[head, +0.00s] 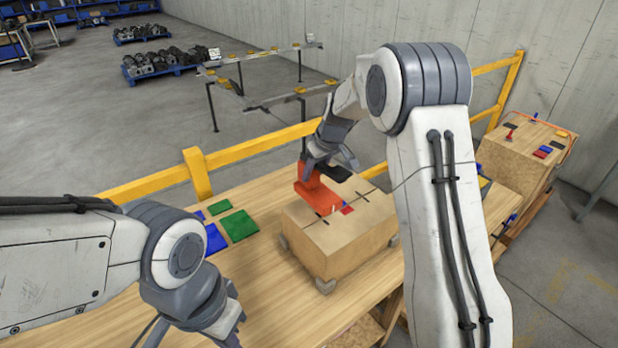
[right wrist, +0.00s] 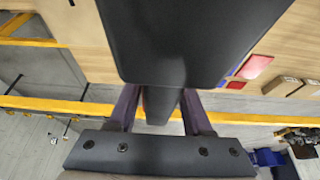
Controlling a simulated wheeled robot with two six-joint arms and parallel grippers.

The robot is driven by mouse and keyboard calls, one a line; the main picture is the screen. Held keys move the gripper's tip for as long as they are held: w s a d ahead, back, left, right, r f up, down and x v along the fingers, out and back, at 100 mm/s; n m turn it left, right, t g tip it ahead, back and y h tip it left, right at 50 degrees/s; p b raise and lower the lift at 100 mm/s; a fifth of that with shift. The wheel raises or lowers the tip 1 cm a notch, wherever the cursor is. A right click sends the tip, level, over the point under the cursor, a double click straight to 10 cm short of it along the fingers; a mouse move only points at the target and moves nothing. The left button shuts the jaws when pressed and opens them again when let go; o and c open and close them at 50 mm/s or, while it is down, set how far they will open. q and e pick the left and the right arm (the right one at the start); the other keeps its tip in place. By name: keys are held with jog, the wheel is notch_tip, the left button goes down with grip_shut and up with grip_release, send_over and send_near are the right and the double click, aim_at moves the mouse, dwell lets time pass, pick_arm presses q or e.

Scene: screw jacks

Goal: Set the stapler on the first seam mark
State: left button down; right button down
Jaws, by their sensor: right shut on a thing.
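The orange-red stapler (head: 316,196) is at the left part of the top of a cardboard box (head: 330,262). My right gripper (head: 317,163) is shut on its upper part, reaching down from above. I cannot tell whether the stapler's base touches the box. Short dark marks (head: 362,198) show along the box's top, near a small red patch (head: 347,211). In the right wrist view, a large dark block (right wrist: 205,40) covers the upper middle, in front of the fingers. My left gripper (head: 222,325) hangs over the table's near left, apart from the box; its jaw opening is unclear.
The box stands on a wooden table (head: 262,290). Green (head: 238,225) and blue (head: 215,240) flat pieces lie left of it. A yellow rail (head: 260,147) runs behind the table. My right arm hides part of the table.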

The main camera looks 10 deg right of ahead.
aim_at(310, 183)
jog(key=shift+w+a+f, duration=0.2)
jog(key=shift+w+a, duration=0.25)
jog(key=shift+w, duration=0.1)
jog(key=shift+a+f+p, duration=0.1)
jog(key=shift+f+p, duration=0.15)
jog(key=shift+p, duration=0.1)
notch_tip(310, 183, down, 3)
jog(key=shift+p, duration=0.75)
jog(key=shift+f, duration=0.35)
jog(key=shift+f, duration=0.1)
jog(key=shift+c, duration=1.6)
grip_release()
jog(key=shift+s+f, duration=0.1)
